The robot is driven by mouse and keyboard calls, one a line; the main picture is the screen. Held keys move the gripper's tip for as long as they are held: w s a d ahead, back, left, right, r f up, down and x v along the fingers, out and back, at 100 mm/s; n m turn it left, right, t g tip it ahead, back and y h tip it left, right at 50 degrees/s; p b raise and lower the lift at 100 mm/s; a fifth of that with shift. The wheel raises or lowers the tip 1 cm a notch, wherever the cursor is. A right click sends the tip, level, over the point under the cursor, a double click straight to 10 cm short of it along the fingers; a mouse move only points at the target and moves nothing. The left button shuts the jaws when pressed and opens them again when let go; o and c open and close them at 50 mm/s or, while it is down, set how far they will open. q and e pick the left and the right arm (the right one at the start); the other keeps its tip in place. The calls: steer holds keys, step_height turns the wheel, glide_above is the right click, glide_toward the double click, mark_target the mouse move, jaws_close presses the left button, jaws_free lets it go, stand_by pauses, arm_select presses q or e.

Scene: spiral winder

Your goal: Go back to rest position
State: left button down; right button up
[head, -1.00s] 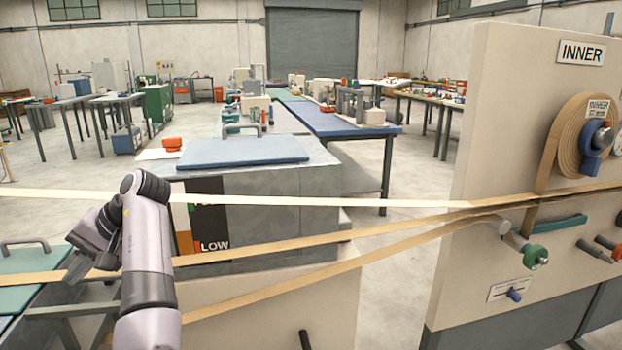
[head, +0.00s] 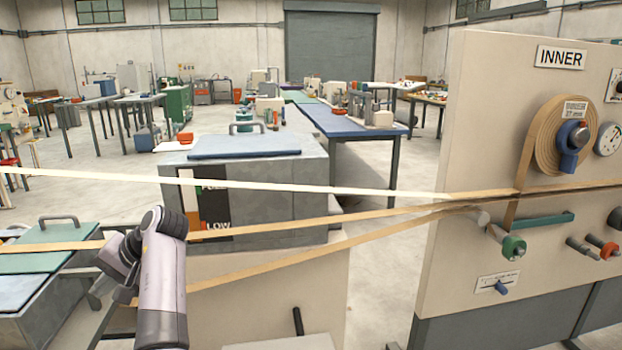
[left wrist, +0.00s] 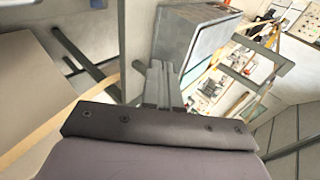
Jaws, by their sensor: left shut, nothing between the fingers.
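My left arm comes up from the lower left in the head view, and its gripper (head: 118,262) is bent over to the left in front of the paper strips. In the left wrist view the two fingers (left wrist: 160,82) lie together, shut with nothing between them. The gripper appears close to the lower tan strips (head: 300,225); I cannot tell whether it touches them. My right gripper is not in view.
A pale strip (head: 300,185) and tan strips run across to the winder panel (head: 470,130) at right, with its paper roll (head: 546,150). A grey tank with a blue lid (head: 245,145) stands behind the strips. Green-topped equipment (head: 60,238) is at left.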

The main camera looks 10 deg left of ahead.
arm_select(q)
steer(key=s+d+f+m+t+h+p, duration=0.1)
steer(key=d+f+m+t+p, duration=0.15)
steer(key=f+t, duration=0.4)
steer(key=s+d+f+m+t+h+p, duration=0.1)
steer(key=s+d+f+m+t, duration=0.15)
steer(key=f, duration=0.75)
steer(key=s+d+f+t+h+p, duration=0.1)
steer(key=s+d+f+h, duration=0.1)
steer(key=s+d+h, duration=0.3)
steer(key=s+d+f+t+h+p, duration=0.1)
steer(key=s+d+h, duration=0.4)
steer(key=s+d, duration=0.8)
step_height(320, 180, down, 2)
steer(key=shift+d+f+t, duration=0.2)
steer(key=shift+d+t, duration=0.3)
steer(key=shift+d, duration=0.25)
